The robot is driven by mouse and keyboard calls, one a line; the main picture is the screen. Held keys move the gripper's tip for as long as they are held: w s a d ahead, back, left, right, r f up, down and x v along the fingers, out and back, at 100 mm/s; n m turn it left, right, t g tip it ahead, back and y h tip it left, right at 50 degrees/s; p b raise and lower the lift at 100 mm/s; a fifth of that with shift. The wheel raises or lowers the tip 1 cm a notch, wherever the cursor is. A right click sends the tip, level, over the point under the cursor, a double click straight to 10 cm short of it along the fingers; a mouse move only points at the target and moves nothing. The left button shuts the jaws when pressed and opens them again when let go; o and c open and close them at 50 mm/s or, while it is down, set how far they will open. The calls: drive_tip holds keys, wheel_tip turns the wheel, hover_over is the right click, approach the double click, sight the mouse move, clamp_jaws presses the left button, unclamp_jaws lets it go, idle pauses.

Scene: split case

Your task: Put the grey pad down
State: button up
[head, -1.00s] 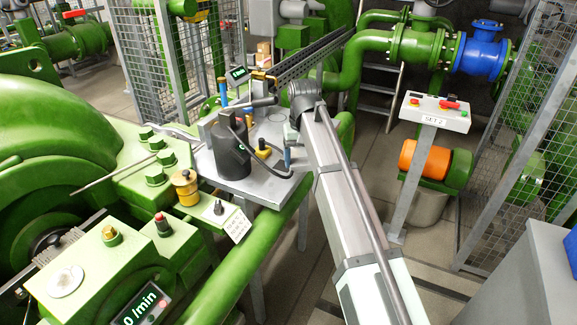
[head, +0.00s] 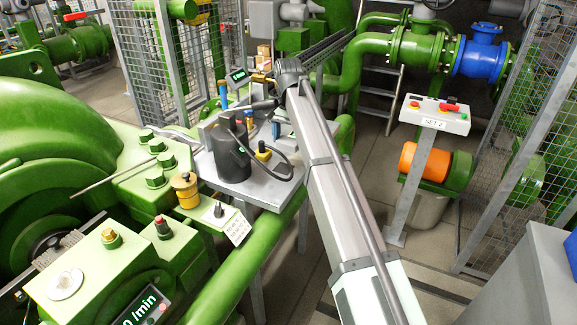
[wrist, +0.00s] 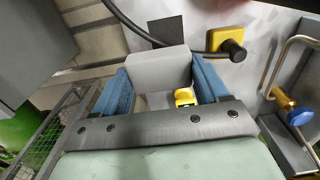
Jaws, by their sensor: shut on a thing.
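In the wrist view the grey pad (wrist: 158,68) is a plain light-grey block between the two blue fingers of my gripper (wrist: 163,82). The fingers are shut on its sides and hold it over a grey metal plate (wrist: 190,22). I cannot tell how large the gap below it is. In the head view the same plate (head: 256,188) stands at the centre, and my arm hides most of the gripper and the pad.
A dark rectangle (wrist: 165,32) and a yellow block with a black knob (wrist: 228,42) are on the plate near the pad; a black cable (wrist: 128,22) passes close by. A small yellow item (wrist: 185,97) shows between the fingers. A black cylinder (head: 231,150) stands on the plate.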

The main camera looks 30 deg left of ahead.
sight(288, 168)
drive_tip(key=shift+f, duration=3.9)
drive_tip(key=o, duration=0.9)
drive_tip(key=shift+f, duration=0.1)
drive_tip(key=shift+o, duration=0.2)
drive_tip(key=shift+r, duration=3.9)
